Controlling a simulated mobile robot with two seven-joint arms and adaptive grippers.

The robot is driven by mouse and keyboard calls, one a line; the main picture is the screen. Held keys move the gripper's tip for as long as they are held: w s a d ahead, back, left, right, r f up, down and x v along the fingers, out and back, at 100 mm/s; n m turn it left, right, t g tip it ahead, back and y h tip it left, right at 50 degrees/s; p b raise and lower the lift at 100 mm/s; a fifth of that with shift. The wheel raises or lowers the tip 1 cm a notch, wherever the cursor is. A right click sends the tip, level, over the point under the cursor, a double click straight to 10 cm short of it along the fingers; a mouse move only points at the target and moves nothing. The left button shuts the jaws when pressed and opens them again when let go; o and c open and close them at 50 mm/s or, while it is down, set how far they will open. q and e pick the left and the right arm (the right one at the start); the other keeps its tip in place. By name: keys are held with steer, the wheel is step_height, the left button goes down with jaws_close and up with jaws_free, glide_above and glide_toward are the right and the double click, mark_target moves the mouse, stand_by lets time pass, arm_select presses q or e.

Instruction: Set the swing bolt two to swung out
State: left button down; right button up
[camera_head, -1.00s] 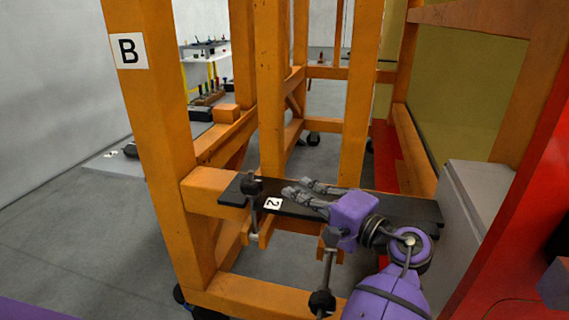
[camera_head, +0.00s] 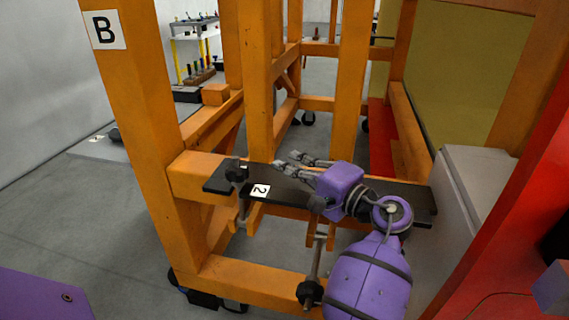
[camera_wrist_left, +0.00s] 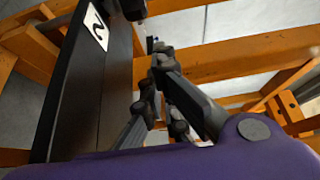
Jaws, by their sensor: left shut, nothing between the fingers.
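A black plate (camera_head: 400,200) lies across the orange frame, with a white label "2" (camera_head: 259,191). At the plate's left end a swing bolt with a black knob (camera_head: 237,172) stands upright, its shaft reaching down past the edge. Another bolt with a black knob (camera_head: 310,292) hangs below the plate's front edge, knob down. I cannot tell for sure which one is bolt two. My left gripper (camera_head: 286,160) is shut and empty above the plate's back edge, right of the label. In the wrist view the label (camera_wrist_left: 96,27) and a dark knob (camera_wrist_left: 132,8) show beyond the fingers.
An orange post with sign "B" (camera_head: 104,30) stands at left. A grey box (camera_head: 470,190) and a red panel (camera_head: 510,240) stand close at right. A lower orange beam (camera_head: 240,283) runs under the plate. A tool table stands far back.

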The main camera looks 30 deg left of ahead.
arm_select(q)
steer(key=x, duration=0.3)
steer(key=p+x, duration=0.1)
steer(key=x, duration=0.3)
steer(key=shift+w+a+r, duration=0.1)
steer(key=shift+a+r, duration=0.1)
steer(key=shift+a, duration=0.1)
steer(key=s+p, duration=0.1)
steer(key=s, duration=0.2)
steer(key=shift+f, duration=0.1)
steer(key=shift+s, duration=0.45)
steer(key=shift+f, duration=0.1)
arm_select(e)
steer(key=shift+w+r, duration=0.25)
steer(key=shift+r, duration=0.9)
steer(key=shift+w+r, duration=0.1)
arm_select(q)
steer(key=shift+a, duration=0.1)
